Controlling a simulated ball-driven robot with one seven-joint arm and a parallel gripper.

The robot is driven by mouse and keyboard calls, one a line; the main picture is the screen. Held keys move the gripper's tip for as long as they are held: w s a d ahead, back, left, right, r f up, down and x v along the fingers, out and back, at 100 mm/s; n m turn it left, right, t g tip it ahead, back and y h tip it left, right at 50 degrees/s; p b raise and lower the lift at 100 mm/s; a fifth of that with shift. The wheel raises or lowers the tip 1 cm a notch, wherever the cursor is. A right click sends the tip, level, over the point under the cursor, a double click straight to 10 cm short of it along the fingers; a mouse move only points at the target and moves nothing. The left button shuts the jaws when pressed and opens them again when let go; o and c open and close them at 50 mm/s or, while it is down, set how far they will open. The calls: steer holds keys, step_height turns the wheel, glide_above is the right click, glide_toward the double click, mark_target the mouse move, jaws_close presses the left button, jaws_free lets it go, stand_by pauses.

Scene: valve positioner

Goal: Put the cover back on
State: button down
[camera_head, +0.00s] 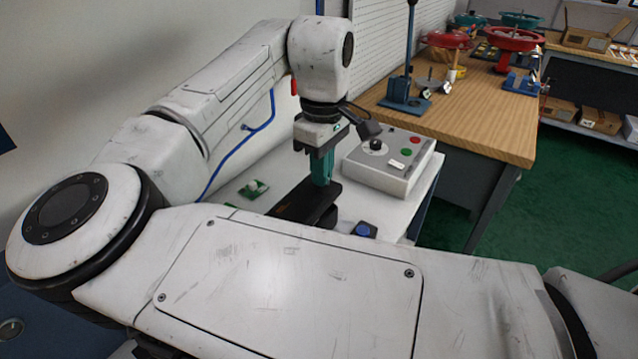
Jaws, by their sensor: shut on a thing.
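My gripper (321,168) with teal fingers points down over the white bench at the picture's centre. It is shut on a dark, flat piece (310,200), which looks like the cover. The piece's lower part is hidden behind my own arm. I cannot tell whether it is held clear or rests on something below. The valve positioner's body cannot be made out clearly here. A small blue knob on a dark block (363,230) shows just right of the dark piece.
A grey control box (390,165) with a black knob and red and green buttons stands close to the right of my gripper. A green circuit board (253,190) lies to the left. A wooden bench (480,110) with a blue press and red valve wheels is behind right.

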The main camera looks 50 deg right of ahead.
steer(key=shift+w+f, duration=0.2)
steer(key=shift+f, duration=0.75)
steer(key=shift+w+f, duration=0.15)
steer(key=shift+f, duration=0.8)
steer(key=c, duration=1.3)
jaws_free()
steer(key=shift+f, duration=0.15)
step_height(320, 180, up, 12)
steer(key=shift+d+r+p, duration=0.1)
steer(key=shift+r+p, duration=0.05)
steer(key=shift+p, duration=0.15)
